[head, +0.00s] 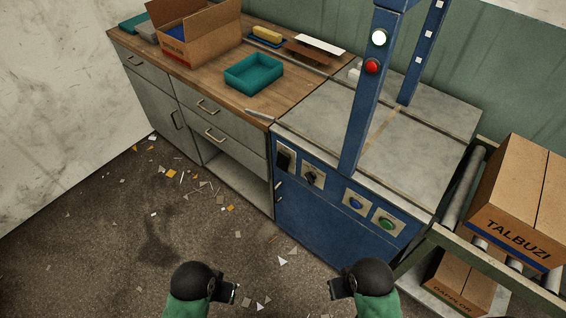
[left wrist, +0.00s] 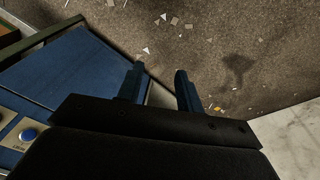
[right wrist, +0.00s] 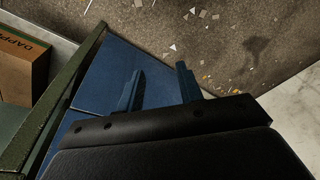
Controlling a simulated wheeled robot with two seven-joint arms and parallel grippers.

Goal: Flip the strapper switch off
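The blue strapper (head: 318,225) stands at the centre right with a grey top and a blue arch (head: 362,110). Its front panel has a black switch (head: 285,160) at the far left and a rotary knob (head: 312,178) beside it. A blue button (head: 355,203) and a green button (head: 386,224) sit further right. The switch position is too small to read. My left gripper (head: 236,293) and right gripper (head: 335,288) are low in front of the machine, apart from it. Both are empty, fingers apart in the left wrist view (left wrist: 160,70) and right wrist view (right wrist: 160,70).
A wooden-topped workbench (head: 290,95) with a teal tray (head: 254,72) and an open carton (head: 195,35) adjoins on the left. A roller conveyor (head: 465,190) with a closed carton (head: 520,195) is at the right. Scraps litter the open floor (head: 120,235).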

